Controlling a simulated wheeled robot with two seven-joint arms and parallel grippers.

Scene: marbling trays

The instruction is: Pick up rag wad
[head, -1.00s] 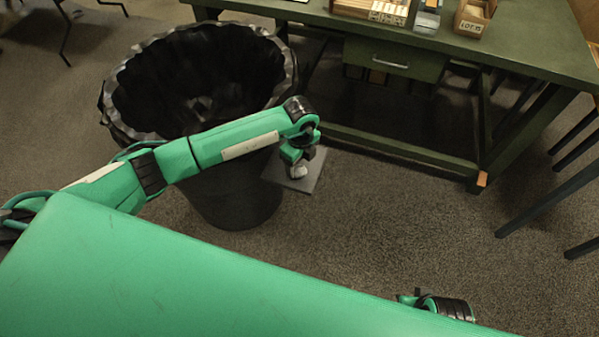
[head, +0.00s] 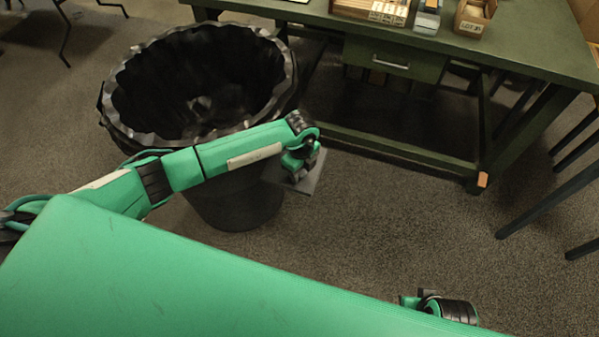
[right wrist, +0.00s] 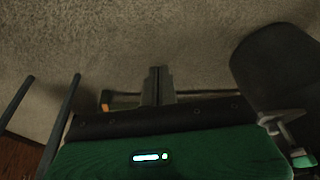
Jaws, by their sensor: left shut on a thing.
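The wad is hidden behind the jaws in the head view. My right gripper's fingers (right wrist: 158,85) are together and empty over the floor. In the head view only part of my right wrist shows at the bottom.
A large black bin (head: 235,205) with a crumpled liner stands under my left forearm, close to the slab. A green workbench (head: 520,50) with boxes on top stands behind. Dark legs (head: 550,203) stand at the right. Carpet is clear in the middle.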

